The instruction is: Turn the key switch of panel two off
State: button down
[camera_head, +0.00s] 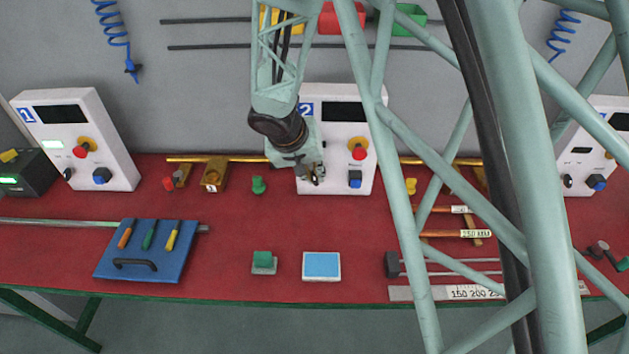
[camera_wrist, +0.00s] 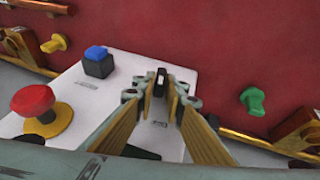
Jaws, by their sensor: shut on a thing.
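Panel two (camera_head: 338,132) is a white box with a blue number 2 label (camera_head: 306,109), standing at the back of the red table. It carries a red knob on a yellow base (camera_head: 359,149) and a blue button (camera_head: 355,179). My gripper (camera_head: 315,178) is at the panel's lower left corner. In the wrist view my gripper (camera_wrist: 161,88) has its fingers closed around the small black key switch (camera_wrist: 161,76). The wrist view shows the white panel face (camera_wrist: 88,110), the blue button (camera_wrist: 96,55) and the red knob (camera_wrist: 33,101). My gripper mostly hides the switch in the head view.
Panel one (camera_head: 80,130) stands at the left, and another white panel (camera_head: 600,140) at the right. A brass pipe (camera_head: 235,158) runs behind. A green valve knob (camera_head: 259,185) is left of my gripper. A blue tool board (camera_head: 145,262) lies at the front left.

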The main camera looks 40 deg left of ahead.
jog(key=shift+s+a+f+t+h+b, duration=0.15)
jog(key=shift+t+h+b, duration=0.2)
jog(key=shift+b, duration=0.7)
jog(key=shift+w+d+f+t+h+b, duration=0.1)
jog(key=shift+t+h+b, duration=0.2)
jog(key=shift+b, duration=0.7)
jog(key=shift+s+r+n+t+h+b, duration=0.1)
jog(key=shift+n+t+h+b, duration=0.3)
jog(key=shift+b, duration=0.7)
jog(key=c, duration=2.7)
grip_release()
jog(key=shift+s+a+r, duration=0.1)
jog(key=shift+r, duration=0.1)
jog(key=shift+v, duration=3.6)
